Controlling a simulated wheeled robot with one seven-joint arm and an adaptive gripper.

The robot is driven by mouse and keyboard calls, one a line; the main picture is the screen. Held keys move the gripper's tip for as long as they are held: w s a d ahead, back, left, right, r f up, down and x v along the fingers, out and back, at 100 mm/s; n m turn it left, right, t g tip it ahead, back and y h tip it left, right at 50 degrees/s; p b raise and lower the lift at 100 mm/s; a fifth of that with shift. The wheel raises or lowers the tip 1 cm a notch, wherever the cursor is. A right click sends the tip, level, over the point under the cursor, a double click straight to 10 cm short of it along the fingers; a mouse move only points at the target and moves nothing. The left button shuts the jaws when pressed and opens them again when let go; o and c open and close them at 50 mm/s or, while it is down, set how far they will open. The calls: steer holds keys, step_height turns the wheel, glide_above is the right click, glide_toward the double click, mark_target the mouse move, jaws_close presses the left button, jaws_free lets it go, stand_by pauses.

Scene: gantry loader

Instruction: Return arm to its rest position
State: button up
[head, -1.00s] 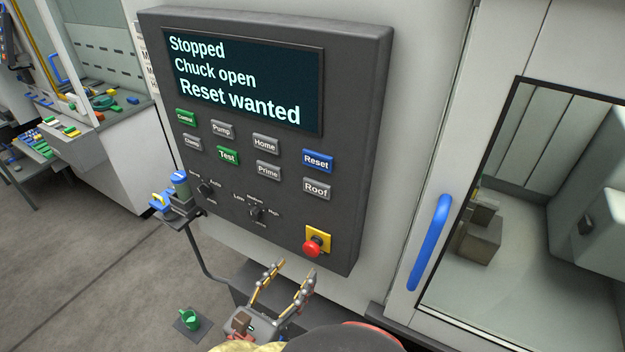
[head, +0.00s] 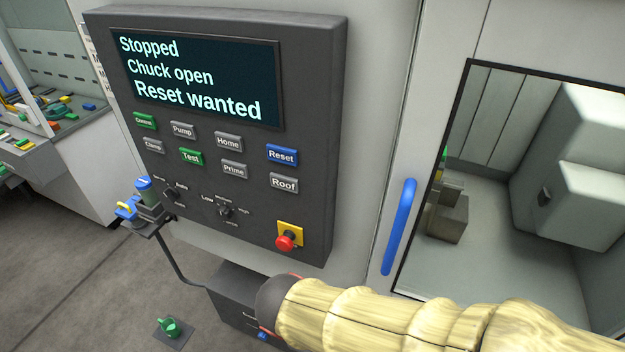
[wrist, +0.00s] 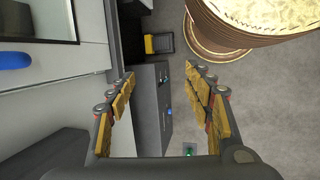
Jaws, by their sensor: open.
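My gripper (wrist: 165,110) is open and empty in the wrist view, its two padded fingers spread apart above the floor and a dark grey box (wrist: 150,110). In the head view the gripper itself is hidden; my pale-sleeved arm crosses the lower right below the control panel. The panel (head: 300,60) is upright, and its screen (head: 195,80) reads "Stopped, Chuck open, Reset wanted". The blue Reset button (head: 282,154) and the red stop knob (head: 285,241) on its yellow plate are in plain view, with nothing touching them.
A machine door with a blue handle (head: 399,226) and a window stands right of the panel. A small side shelf (head: 150,222) holds a green and blue item. Cluttered benches stand at the far left.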

steer(key=w+d+r+m+t+y, duration=0.2)
steer(key=d+r+m+t+y, duration=0.1)
steer(key=d+r+m, duration=0.9)
step_height(320, 180, up, 3)
steer(key=shift+d+f+m+t+y, duration=0.1)
steer(key=shift+d+m+t+y, duration=0.3)
steer(key=shift+d, duration=0.45)
steer(key=shift+c, duration=0.3)
